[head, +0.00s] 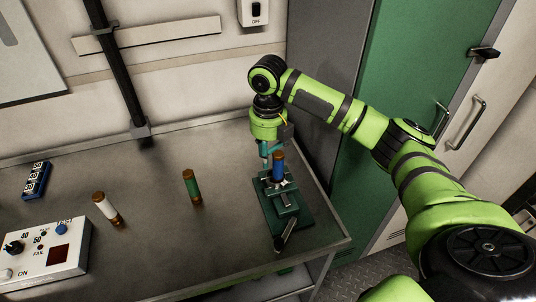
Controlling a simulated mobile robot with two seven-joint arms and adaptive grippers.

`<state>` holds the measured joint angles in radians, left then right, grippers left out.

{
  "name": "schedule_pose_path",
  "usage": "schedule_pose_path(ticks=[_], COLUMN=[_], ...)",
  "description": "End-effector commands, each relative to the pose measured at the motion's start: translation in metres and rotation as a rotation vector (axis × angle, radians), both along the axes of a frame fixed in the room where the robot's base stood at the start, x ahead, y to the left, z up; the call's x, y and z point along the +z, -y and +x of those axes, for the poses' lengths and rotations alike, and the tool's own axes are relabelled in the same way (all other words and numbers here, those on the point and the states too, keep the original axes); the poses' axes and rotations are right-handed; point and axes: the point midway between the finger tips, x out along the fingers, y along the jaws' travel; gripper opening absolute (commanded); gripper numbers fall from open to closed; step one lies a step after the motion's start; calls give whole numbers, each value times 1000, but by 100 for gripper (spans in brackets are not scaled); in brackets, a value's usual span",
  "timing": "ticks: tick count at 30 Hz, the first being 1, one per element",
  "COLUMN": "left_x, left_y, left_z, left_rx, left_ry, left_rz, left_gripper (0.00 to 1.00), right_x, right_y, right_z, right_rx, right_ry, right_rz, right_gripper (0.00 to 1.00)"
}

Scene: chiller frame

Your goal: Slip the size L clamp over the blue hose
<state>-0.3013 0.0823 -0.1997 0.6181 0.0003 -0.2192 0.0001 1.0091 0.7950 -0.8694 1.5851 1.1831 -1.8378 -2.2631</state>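The blue hose (278,166) is a short blue cylinder with a brown end. It stands upright in a dark green vise (293,221) near the table's right end. My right gripper (267,158) points down just behind and left of the hose's top; its fingers are small and partly hidden, so I cannot tell if it is open, shut or touching the hose. I cannot make out the size L clamp. A blue block (36,180) at the far left carries several small pale pieces, too small to identify. My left gripper is out of view.
A control box (45,250) with knobs sits at the front left. The wall is behind; green and white cabinets (420,60) stand right.

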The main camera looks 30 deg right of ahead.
Motion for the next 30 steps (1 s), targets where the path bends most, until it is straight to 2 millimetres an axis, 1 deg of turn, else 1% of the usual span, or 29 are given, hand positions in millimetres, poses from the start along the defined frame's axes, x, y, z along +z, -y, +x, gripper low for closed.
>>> schedule_pose_path(ticks=[9,12,18,30], left_x=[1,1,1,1], left_y=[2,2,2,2], left_z=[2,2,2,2], left_rx=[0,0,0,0], left_ry=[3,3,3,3], left_rz=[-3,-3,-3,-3], left_gripper=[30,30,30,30], right_x=[67,86,103,106], right_y=[2,3,4,4], right_z=[5,5,5,5], right_rx=[-2,-1,-1,-2], right_ry=[2,-1,-6,-7], right_rz=[4,1,2,3], right_gripper=[33,33,33,33])
